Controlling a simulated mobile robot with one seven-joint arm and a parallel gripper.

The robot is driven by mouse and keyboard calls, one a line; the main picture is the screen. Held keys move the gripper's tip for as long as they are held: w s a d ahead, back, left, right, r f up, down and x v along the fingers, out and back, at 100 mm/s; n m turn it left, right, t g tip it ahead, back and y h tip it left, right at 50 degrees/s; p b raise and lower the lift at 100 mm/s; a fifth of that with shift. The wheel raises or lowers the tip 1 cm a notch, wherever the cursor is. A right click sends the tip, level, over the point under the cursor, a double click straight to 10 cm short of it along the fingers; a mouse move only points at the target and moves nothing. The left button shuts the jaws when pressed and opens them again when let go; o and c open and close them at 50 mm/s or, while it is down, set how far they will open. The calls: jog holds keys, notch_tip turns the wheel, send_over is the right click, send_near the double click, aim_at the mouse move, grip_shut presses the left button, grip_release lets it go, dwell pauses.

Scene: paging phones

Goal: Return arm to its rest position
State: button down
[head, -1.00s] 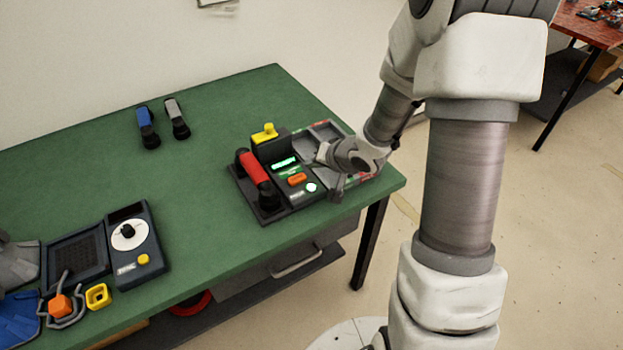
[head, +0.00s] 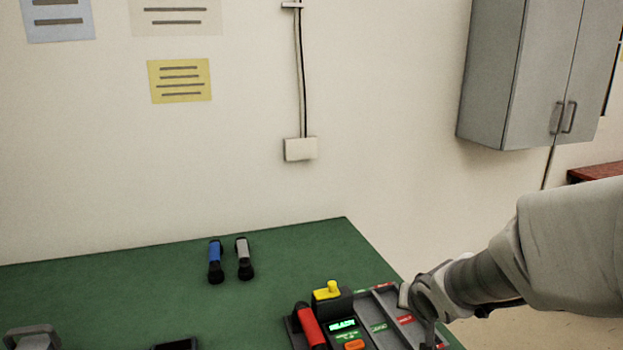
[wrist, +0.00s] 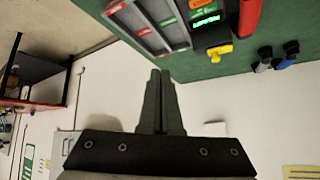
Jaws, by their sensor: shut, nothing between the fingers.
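My arm (head: 575,245) reaches in from the right in the head view. My gripper shows in the wrist view (wrist: 160,75) with its two fingers together and nothing between them. In the head view the wrist end is beside the right part of the paging console, and the fingertips are hard to make out. The console (head: 375,316) stands on the green table with a red handset (head: 309,326), a yellow knob (head: 332,287), a lit green display (head: 342,325) and an orange button (head: 354,344). The console also shows at the top of the wrist view (wrist: 150,32).
The green table (head: 150,280) has much free surface. A blue handset (head: 215,261) and a grey handset (head: 244,258) lie towards its back. A grey wall cabinet (head: 530,75) hangs at upper right. Dark objects are cut off at the lower left edge.

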jog(key=s+a+r+n+g, duration=0.1)
jog(key=s+r, duration=0.2)
jog(key=s, duration=0.4)
jog(key=s+a+r+n+g, duration=0.1)
jog(key=s+a+r, duration=0.1)
jog(key=s+r, duration=0.2)
jog(key=s+a+r+n+y, duration=0.1)
jog(key=s+a+r, duration=0.1)
jog(key=s, duration=0.8)
jog(key=shift+s+a+r+g+p, duration=0.25)
jog(key=shift+r+g+p, duration=0.2)
jog(key=shift+r, duration=0.3)
